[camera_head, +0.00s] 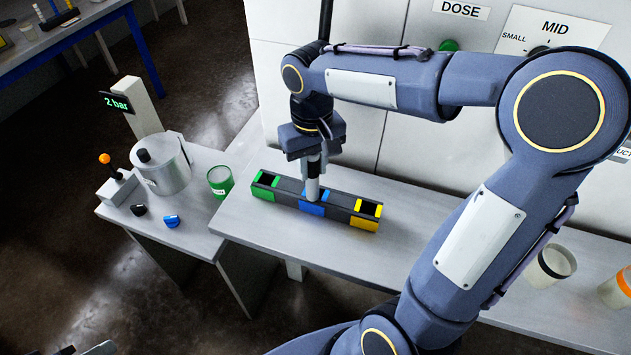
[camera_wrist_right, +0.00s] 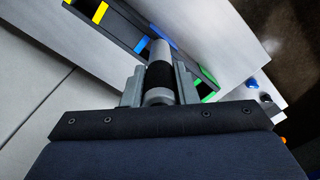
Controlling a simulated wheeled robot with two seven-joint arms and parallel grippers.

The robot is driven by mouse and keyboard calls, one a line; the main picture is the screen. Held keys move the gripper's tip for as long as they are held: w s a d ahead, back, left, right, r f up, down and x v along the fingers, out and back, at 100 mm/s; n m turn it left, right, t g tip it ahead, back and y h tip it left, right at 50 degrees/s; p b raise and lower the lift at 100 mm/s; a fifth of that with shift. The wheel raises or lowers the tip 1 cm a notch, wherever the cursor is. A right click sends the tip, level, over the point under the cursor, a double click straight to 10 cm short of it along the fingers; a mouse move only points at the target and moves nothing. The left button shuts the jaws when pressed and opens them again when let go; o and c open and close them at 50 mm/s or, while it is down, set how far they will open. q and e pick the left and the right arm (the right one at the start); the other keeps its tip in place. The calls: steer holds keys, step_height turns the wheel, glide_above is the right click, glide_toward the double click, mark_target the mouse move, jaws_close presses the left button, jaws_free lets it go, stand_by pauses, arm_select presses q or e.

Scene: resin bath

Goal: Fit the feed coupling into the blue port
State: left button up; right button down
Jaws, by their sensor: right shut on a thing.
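The feed coupling (camera_head: 312,184) is a grey cylinder with a black band, held upright over the middle of the port block. My right gripper (camera_head: 314,160) is shut on it; the wrist view shows the coupling (camera_wrist_right: 160,68) between the two fingers (camera_wrist_right: 159,88). The blue port (camera_head: 311,209) is the middle one of the block, between a green port (camera_head: 265,180) and a yellow port (camera_head: 367,209). The coupling's lower end is at the blue port; I cannot tell how deep it sits, as it hides the opening.
The block stands on a grey bench (camera_head: 245,222). A white cup (camera_head: 551,266) stands at right. A panel wall rises behind.

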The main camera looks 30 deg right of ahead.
mark_target(318, 181)
steer(key=f+b, duration=0.2)
steer(key=f, duration=0.1)
steer(key=d+f+b, duration=0.1)
steer(key=f+b, duration=0.1)
steer(key=shift+w+d+f, duration=0.1)
steer(key=shift+w+f, duration=0.05)
steer(key=shift+w, duration=0.2)
steer(key=shift+s, duration=0.3)
steer(key=shift+w, duration=0.1)
steer(key=c, duration=1.1)
jaws_free()
steer(key=shift+d+f, duration=0.1)
steer(key=shift+c, duration=0.2)
step_height(318, 181, up, 12)
steer(key=shift+w+r+p, duration=0.25)
steer(key=shift+w+p, duration=0.05)
steer(key=shift+w, duration=0.1)
steer(key=shift+c, duration=0.2)
